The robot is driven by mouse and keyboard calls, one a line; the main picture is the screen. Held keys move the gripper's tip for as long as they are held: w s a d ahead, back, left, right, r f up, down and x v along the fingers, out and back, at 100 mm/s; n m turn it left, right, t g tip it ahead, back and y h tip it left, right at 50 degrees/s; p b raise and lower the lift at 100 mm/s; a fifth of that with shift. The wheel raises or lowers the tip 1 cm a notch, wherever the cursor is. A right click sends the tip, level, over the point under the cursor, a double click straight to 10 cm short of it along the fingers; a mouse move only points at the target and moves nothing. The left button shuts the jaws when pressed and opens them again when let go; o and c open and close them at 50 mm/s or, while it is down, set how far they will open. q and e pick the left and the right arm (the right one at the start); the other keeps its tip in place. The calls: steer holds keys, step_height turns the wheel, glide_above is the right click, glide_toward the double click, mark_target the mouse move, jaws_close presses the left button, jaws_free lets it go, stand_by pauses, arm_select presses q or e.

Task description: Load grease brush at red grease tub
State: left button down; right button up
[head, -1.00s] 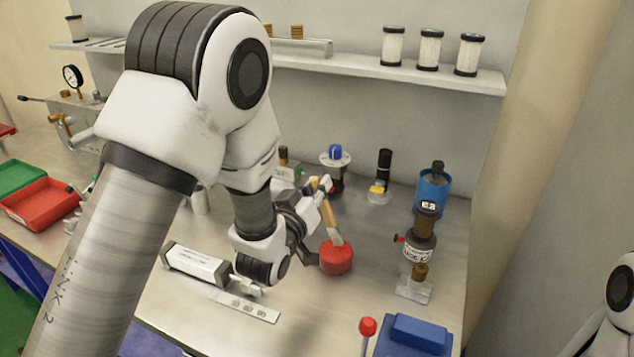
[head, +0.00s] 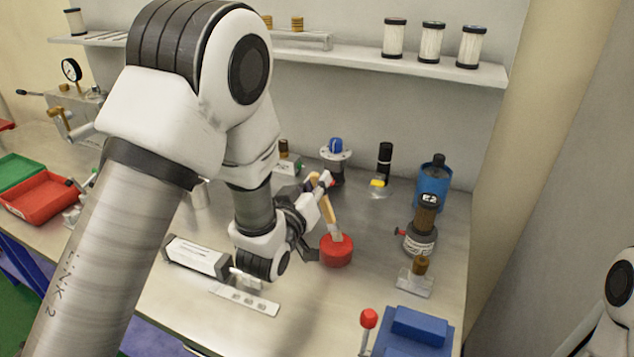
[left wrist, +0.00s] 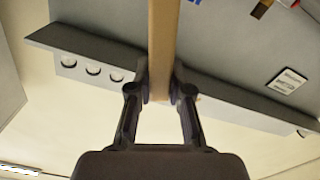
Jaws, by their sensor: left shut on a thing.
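The red grease tub (head: 336,252) stands on the bench, right of my left gripper in the head view. The grease brush (head: 329,213) has a tan wooden handle and a pale lower end. It is tilted, its lower end at the top of the tub; I cannot tell how deep the tip goes. My left gripper (head: 321,186) is shut on the handle. In the left wrist view, the handle (left wrist: 163,40) runs between the gripper's fingertips (left wrist: 160,88); the bristles are hidden there. My right gripper is out of view.
A dark bottle-like unit (head: 420,238) and a clear stand with a brass piece (head: 415,281) are right of the tub. A blue block (head: 414,330) and red-knobbed lever (head: 368,318) are in front. A shelf (head: 400,68) is behind.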

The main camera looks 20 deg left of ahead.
arm_select(q)
steer(key=shift+f+b, duration=0.5)
stand_by(1.2)
steer(key=shift+r, duration=0.1)
step_height(320, 180, up, 7)
steer(key=p, duration=0.5)
stand_by(0.7)
